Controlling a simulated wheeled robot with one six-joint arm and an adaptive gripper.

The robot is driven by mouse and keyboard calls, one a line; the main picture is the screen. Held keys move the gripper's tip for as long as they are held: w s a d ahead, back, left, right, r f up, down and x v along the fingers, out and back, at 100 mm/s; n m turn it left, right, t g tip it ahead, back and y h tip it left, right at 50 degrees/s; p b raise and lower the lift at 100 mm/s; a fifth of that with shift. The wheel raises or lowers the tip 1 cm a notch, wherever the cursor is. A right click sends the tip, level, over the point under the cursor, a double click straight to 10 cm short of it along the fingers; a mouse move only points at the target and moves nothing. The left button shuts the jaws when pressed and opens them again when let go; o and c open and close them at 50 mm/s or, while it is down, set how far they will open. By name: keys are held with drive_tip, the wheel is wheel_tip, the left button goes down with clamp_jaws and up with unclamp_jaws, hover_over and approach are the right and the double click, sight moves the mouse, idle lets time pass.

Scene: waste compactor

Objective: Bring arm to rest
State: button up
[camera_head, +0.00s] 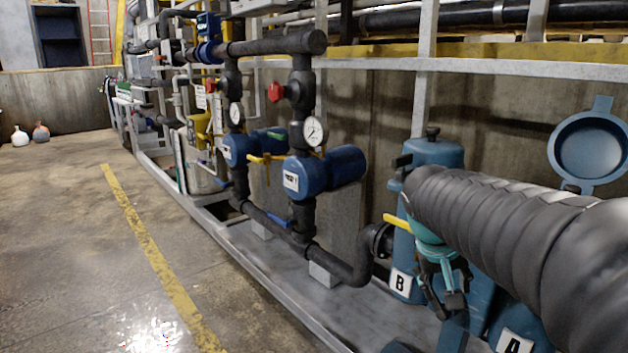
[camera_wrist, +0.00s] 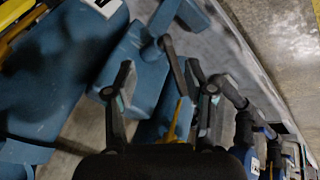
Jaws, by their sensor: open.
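My gripper (camera_head: 447,300) hangs pointing down at the end of my arm, in front of the blue vessels at the right of the head view. In the wrist view my gripper (camera_wrist: 160,90) has its two dark fingers spread apart, with nothing held between them. My black-sleeved arm (camera_head: 500,220) reaches in from the right edge and hides part of the vessels. The blue vessel marked B (camera_head: 402,255) stands just left of my gripper. The vessel marked A (camera_head: 482,318) is partly hidden below my arm. I cannot tell whether the gripper touches anything.
A round blue lid (camera_head: 590,148) stands open at the right. Dark pipes with blue pumps (camera_head: 308,176), gauges (camera_head: 313,131) and red valve handles (camera_head: 274,92) run along the concrete wall. A yellow handle (camera_head: 398,221) juts near vessel B.

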drive_tip(key=s+a+n+t+y+p, duration=0.1)
drive_tip(key=s+a+y+p, duration=0.3)
drive_tip(key=s, duration=1.3)
drive_tip(key=a+t+p, duration=0.1)
drive_tip(key=a+p, duration=0.1)
drive_tip(key=a, duration=0.1)
drive_tip(key=shift+a+r, duration=0.3)
drive_tip(key=shift+r, duration=0.05)
